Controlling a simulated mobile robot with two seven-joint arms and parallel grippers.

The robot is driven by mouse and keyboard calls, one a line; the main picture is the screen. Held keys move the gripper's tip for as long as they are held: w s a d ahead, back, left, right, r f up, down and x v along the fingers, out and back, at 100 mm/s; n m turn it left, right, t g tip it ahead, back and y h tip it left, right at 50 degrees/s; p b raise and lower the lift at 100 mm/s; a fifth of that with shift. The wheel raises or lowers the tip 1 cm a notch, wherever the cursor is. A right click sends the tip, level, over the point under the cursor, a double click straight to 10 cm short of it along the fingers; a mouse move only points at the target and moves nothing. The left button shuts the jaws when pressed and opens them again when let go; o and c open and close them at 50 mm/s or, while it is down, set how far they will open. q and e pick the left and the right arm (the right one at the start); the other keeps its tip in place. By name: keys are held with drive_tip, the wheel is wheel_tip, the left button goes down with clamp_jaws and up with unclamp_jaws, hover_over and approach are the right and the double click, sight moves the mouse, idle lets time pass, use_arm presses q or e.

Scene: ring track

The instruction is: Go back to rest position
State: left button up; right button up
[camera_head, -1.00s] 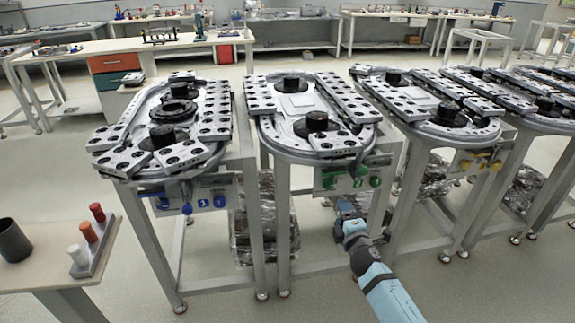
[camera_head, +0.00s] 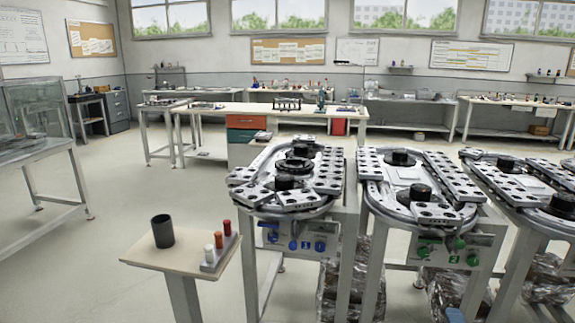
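Neither of my grippers shows in the head view. Only a small light-blue bit of my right arm shows at the bottom edge, below the green-marked second track station (camera_head: 385,200). Its fingers cannot be seen. My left arm is out of view. The blue-marked first track station (camera_head: 282,213) stands left of the second, with dark round hubs and grey perforated blocks around its ring.
A small side table (camera_head: 150,255) at the front left bears a dark cup (camera_head: 162,231) and a rack (camera_head: 222,256) with white, orange and red pegs. More stations stand at right. A glass-walled bench (camera_head: 40,150) stands far left. Floor between is clear.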

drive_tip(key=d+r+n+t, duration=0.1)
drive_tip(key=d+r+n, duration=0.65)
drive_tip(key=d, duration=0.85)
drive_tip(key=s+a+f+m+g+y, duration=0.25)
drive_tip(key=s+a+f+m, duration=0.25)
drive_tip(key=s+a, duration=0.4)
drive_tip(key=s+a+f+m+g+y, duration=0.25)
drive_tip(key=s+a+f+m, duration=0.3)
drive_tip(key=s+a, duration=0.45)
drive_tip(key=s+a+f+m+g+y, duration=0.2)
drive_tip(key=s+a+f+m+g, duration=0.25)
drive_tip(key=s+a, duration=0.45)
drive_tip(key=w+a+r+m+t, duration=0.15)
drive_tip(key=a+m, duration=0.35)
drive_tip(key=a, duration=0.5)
use_arm(q)
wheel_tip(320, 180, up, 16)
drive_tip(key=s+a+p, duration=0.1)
drive_tip(key=p, duration=2.3)
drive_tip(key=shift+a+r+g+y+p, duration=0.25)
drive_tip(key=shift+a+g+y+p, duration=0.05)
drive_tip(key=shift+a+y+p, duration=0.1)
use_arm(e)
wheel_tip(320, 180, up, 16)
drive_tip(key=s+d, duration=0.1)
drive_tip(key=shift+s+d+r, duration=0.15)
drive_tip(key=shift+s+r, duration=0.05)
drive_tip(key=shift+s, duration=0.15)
